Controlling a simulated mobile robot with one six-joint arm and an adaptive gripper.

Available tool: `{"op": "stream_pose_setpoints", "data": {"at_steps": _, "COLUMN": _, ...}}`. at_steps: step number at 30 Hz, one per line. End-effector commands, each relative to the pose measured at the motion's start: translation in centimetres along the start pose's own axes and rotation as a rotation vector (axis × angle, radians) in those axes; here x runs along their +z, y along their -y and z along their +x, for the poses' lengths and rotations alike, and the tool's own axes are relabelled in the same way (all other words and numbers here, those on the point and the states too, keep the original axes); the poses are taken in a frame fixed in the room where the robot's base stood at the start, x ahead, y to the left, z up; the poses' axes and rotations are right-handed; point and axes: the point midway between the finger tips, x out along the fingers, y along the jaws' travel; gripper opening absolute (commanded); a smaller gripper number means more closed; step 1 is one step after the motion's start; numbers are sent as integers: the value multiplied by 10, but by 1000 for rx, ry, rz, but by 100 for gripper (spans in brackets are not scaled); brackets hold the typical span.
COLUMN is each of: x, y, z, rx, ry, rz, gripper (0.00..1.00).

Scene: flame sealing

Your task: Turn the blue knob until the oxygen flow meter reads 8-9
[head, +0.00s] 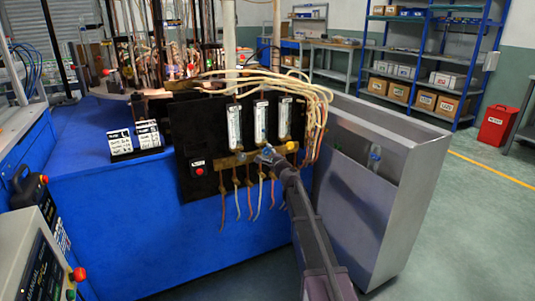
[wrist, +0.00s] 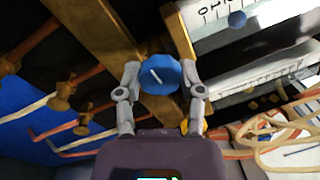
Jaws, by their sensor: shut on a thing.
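The blue knob (wrist: 160,75) has a white tilted line on its face. It sits on a brass bar (wrist: 180,42) between the two fingertips of my gripper (wrist: 160,73), which is shut on it. In the head view my gripper (head: 268,154) reaches the knob at the lower front of the black panel, below the middle flow meter (head: 261,122). In the wrist view a white flow meter scale (wrist: 260,14) shows at top right, with a blue ball (wrist: 237,19) against it. The ball's exact reading is not legible, and the head view is too small to read.
Flow meters stand left (head: 235,127) and right (head: 285,118) of the middle one. A yellow knob (head: 292,146) is close to my gripper's right, and a red button (head: 198,170) is at the panel's left. Pale hoses (head: 318,110) hang right, beside a grey metal cabinet (head: 382,190).

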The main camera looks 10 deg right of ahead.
Motion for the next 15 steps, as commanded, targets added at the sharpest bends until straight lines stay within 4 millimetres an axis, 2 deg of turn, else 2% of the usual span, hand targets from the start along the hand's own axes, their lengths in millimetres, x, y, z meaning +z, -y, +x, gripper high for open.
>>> {"op": "stream_pose_setpoints", "data": {"at_steps": 6, "x": 0, "y": 0, "z": 2, "rx": 0, "ry": 9, "rz": -76, "gripper": 2}}
{"op": "stream_pose_setpoints", "data": {"at_steps": 15, "x": 0, "y": 0, "z": 2, "rx": 0, "ry": 11, "rz": -97, "gripper": 2}}
